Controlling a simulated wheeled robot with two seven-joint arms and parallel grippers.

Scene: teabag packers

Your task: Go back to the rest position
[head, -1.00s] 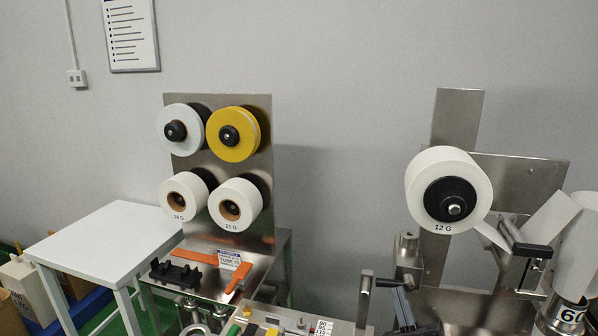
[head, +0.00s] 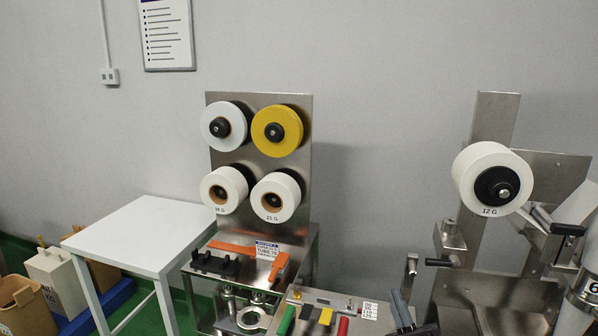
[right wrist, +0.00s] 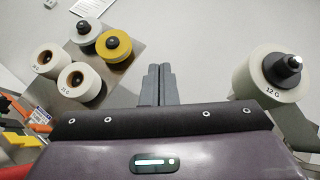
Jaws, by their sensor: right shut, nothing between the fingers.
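My right gripper (head: 400,306) shows at the bottom edge of the head view, its dark fingers pointing up beside the machine. In the right wrist view its two grey fingers (right wrist: 157,85) stand pressed together with nothing between them. They point toward the wall, in the gap between the roll panel and the 12 G roll (right wrist: 282,72). My left gripper is not in view.
A steel panel (head: 258,150) bears a white, a yellow (head: 265,145) and two labelled rolls. The 12 G roll (head: 470,185) hangs on the right machine. Below are coloured handles (head: 305,312). A white table (head: 140,235) and bins (head: 60,275) stand left.

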